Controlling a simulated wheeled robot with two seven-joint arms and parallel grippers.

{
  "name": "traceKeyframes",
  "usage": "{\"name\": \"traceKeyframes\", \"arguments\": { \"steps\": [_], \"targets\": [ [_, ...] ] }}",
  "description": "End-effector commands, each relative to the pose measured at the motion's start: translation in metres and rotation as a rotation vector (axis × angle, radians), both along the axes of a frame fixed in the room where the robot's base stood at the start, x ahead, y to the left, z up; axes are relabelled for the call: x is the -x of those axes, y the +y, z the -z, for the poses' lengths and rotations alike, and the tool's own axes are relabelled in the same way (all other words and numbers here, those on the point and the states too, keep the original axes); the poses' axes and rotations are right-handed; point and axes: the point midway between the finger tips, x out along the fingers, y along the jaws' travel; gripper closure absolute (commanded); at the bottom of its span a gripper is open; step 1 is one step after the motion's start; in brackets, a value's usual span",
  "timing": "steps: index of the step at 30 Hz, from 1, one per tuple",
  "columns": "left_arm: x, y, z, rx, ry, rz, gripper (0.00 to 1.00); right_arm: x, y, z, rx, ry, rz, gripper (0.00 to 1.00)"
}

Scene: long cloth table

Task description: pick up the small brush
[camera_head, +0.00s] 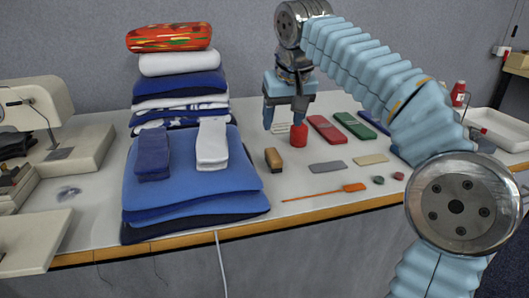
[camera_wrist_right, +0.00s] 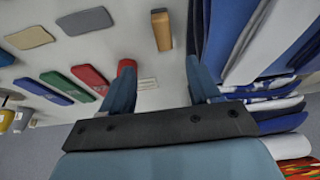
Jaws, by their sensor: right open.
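The small brush (camera_head: 273,160) appears to be the short tan wooden block with a dark end, lying on the table right of the blue folded stack. It also shows in the right wrist view (camera_wrist_right: 162,31), beyond the fingertips and clear of them. My right gripper (camera_head: 284,122) is open and empty, pointing down behind the brush in the head view. Its two fingers (camera_wrist_right: 160,78) are apart in the wrist view. A red cylinder (camera_head: 299,141) is at one finger; I cannot tell whether they touch. My left gripper is not in view.
Folded cloth (camera_head: 190,190) is stacked left of the brush. Red (camera_head: 326,129) and green (camera_head: 353,125) cases, a grey block (camera_head: 327,167) and an orange slim tool (camera_head: 325,193) lie to the right. A sewing machine (camera_head: 60,130) stands far left. The table's front is mostly clear.

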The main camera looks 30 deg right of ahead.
Motion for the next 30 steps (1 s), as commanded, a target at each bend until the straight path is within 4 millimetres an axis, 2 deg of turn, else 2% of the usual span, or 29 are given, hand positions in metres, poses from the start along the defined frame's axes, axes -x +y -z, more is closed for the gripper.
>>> {"name": "traceKeyframes", "arguments": {
  "steps": [9, 17, 24, 30],
  "targets": [
    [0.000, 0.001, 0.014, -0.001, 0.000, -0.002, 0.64, -0.023, -0.005, 0.060, 0.001, 0.004, 0.000, 0.38],
    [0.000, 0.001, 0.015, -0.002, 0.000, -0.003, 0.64, -0.034, -0.007, 0.082, 0.000, 0.003, 0.000, 0.38],
    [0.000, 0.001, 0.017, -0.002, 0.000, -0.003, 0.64, -0.051, -0.006, 0.115, 0.000, 0.003, 0.000, 0.38],
    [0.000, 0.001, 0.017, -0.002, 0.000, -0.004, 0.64, -0.055, -0.006, 0.123, 0.000, 0.001, 0.000, 0.38]
  ]
}}
